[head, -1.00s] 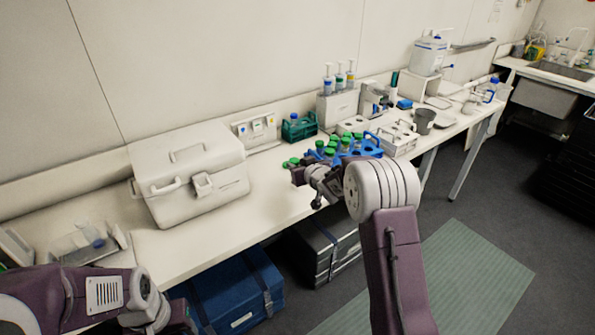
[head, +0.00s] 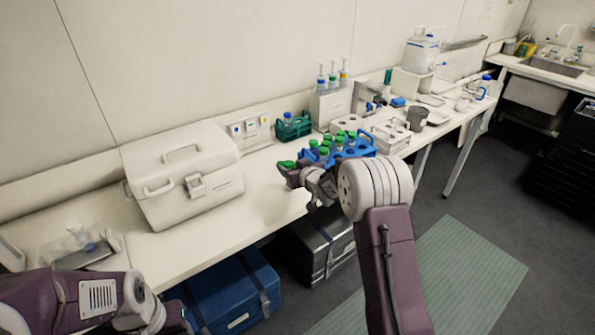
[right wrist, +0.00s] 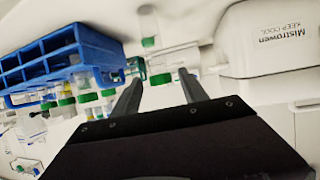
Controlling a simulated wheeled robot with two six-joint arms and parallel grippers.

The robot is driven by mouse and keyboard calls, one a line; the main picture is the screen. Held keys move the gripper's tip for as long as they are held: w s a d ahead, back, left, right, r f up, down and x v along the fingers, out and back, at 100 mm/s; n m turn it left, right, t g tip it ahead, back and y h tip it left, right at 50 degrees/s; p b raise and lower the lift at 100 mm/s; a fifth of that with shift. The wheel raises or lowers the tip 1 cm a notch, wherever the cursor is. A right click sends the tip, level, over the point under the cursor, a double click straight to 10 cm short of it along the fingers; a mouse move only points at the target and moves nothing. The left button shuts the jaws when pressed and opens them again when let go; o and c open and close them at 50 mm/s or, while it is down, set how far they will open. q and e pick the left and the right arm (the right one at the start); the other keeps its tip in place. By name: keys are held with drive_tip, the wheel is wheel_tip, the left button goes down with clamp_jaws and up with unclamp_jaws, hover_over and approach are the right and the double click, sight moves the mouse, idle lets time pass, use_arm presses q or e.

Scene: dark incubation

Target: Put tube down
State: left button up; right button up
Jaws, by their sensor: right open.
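My right gripper (head: 285,173) is low over the white bench, left of the blue tube rack (head: 352,149). It is open; both fingers (right wrist: 160,90) show apart in the right wrist view. A green-capped tube (right wrist: 160,79) shows by the fingertips there, and a green cap (head: 286,164) shows beside the gripper in the head view. I cannot tell whether the tube touches the fingers or the bench. Several green-capped tubes (head: 325,150) stand at the rack, which also shows in the right wrist view (right wrist: 62,60). My left arm is at bottom left; its fingers do not show.
A white cool box (head: 185,175) stands left of the right gripper. Behind are a small green rack (head: 294,128) and a dispenser stand (head: 332,106). A white rack (head: 388,136) and a grey beaker (head: 416,118) stand to the right. The bench front between box and gripper is clear.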

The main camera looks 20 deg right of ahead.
drive_tip(key=v, duration=1.1)
drive_tip(key=shift+s, duration=0.2)
drive_tip(key=shift+r, duration=0.1)
drive_tip(key=s+a+f+g, duration=0.1)
drive_tip(key=s+f+g, duration=0.3)
drive_tip(key=s, duration=0.5)
drive_tip(key=s+a+f+m+g+h, duration=0.1)
drive_tip(key=s+f+g, duration=0.3)
drive_tip(key=s, duration=0.5)
drive_tip(key=s+a+f+m+g+h, duration=0.1)
drive_tip(key=s+f+g, duration=0.3)
drive_tip(key=s, duration=0.6)
drive_tip(key=shift+a+f, duration=0.3)
drive_tip(key=shift+f, duration=0.55)
drive_tip(key=shift+s+r, duration=0.15)
drive_tip(key=shift+r, duration=0.1)
drive_tip(key=shift+c, duration=0.3)
